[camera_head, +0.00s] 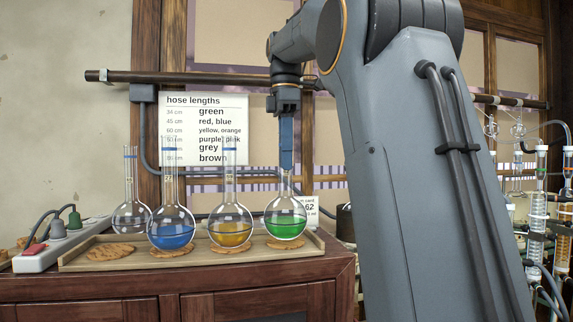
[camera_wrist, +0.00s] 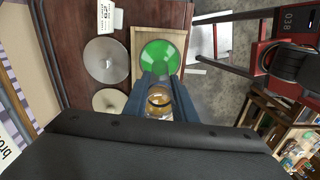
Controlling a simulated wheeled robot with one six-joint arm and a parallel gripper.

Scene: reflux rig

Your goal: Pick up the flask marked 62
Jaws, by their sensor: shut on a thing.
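A round-bottomed flask with green liquid (camera_head: 286,222) stands upright at the right end of the wooden tray (camera_head: 190,262), over a cork mat (camera_head: 286,244). A white card reading 62 (camera_head: 310,207) is partly hidden behind it. My gripper (camera_head: 287,160) points straight down from above, its blue fingers shut on the neck of the green flask. I cannot tell if the flask touches its mat. In the wrist view the green liquid (camera_wrist: 160,55) shows just beyond my fingertips (camera_wrist: 158,84). The card also shows there (camera_wrist: 110,16).
An empty cork mat (camera_head: 111,252) lies at front left. A power strip (camera_head: 60,245) is beside the tray. Glassware columns (camera_head: 538,210) stand at far right.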

